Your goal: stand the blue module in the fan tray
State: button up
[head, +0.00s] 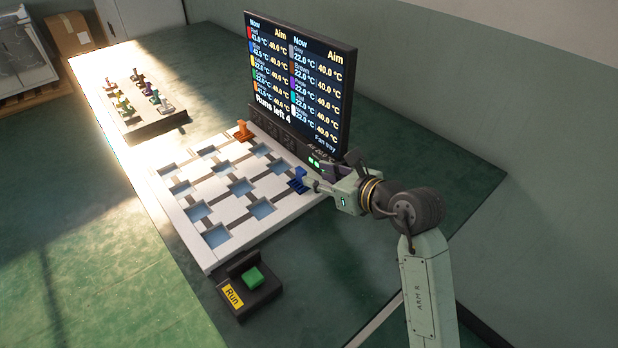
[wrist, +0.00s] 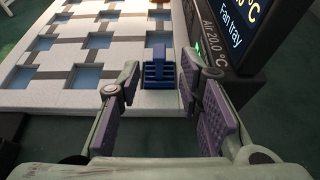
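The blue module (head: 298,181) stands roughly upright at the right edge of the white fan tray (head: 190,213), on or in it; its foot is not clear. In the wrist view the finned blue module (wrist: 158,72) shows between and just ahead of my fingertips, with a gap on each side. My gripper (head: 309,182) reaches in from the right, close to the module. Its two purple-padded fingers are spread in the wrist view (wrist: 159,84) and hold nothing that I can see.
An orange module (head: 243,131) stands at the tray's far corner. A display (head: 303,75) rises close behind the tray, near my gripper. A rack (head: 140,115) with several coloured modules is at the far left. A green Run button (head: 252,277) sits in front.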

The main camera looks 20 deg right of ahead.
jog(key=b+v, duration=0.1)
jog(key=v, duration=0.6)
jog(key=shift+b, duration=0.4)
